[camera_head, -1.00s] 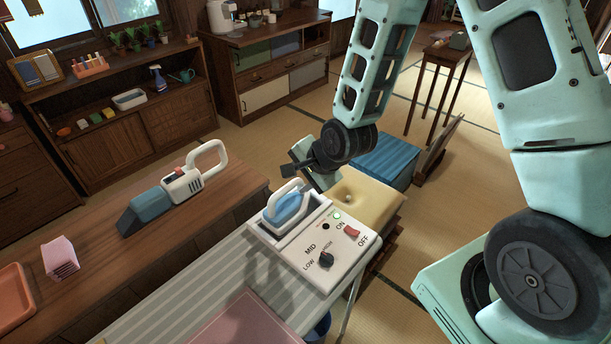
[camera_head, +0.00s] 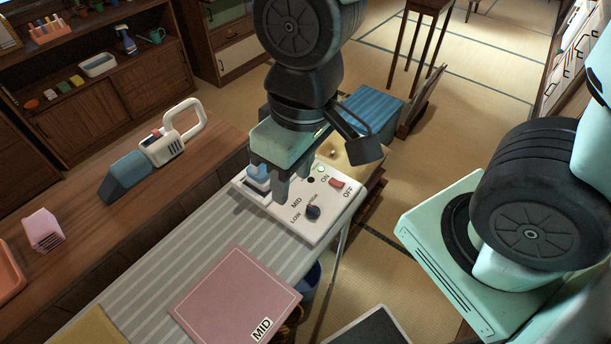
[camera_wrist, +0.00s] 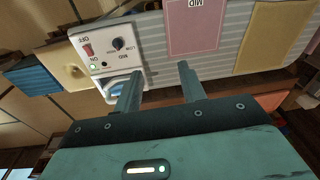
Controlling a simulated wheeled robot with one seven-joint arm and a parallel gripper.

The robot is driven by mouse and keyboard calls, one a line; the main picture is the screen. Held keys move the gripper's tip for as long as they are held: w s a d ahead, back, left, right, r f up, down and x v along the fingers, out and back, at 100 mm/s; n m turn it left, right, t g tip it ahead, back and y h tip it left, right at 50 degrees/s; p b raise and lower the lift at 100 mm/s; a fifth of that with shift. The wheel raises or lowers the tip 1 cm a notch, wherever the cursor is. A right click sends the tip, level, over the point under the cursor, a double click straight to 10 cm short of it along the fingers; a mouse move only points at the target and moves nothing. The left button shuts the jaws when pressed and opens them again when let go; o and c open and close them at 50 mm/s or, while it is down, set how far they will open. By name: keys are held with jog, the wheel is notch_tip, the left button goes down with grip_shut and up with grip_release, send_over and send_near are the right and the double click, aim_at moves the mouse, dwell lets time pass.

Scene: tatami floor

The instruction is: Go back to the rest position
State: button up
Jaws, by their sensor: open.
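My gripper (camera_head: 281,185) is in front of the white control panel in the head view, pointing down, and hides part of it. In the wrist view its two fingers (camera_wrist: 158,85) are spread apart with nothing between them. The white panel (camera_head: 322,222) has a MID/LOW dial (camera_head: 313,212), a red ON/OFF switch (camera_head: 337,184) and a lit green lamp. A blue-handled iron (camera_head: 258,178) sits in the panel's holder, mostly hidden by my gripper in the head view; its blue part (camera_wrist: 116,88) also shows beside a finger in the wrist view.
A pink MID board (camera_head: 235,300) lies on the striped ironing surface (camera_head: 160,284). Tatami floor (camera_head: 460,60) is open at the right.

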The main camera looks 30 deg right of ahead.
jog(key=s+n, duration=0.1)
jog(key=s+r+n, duration=0.1)
jog(key=s, duration=0.1)
jog(key=shift+d+r+g, duration=0.1)
jog(key=shift+d+g, duration=0.05)
jog(key=shift+g, duration=0.15)
jog(key=shift+f+b, duration=0.95)
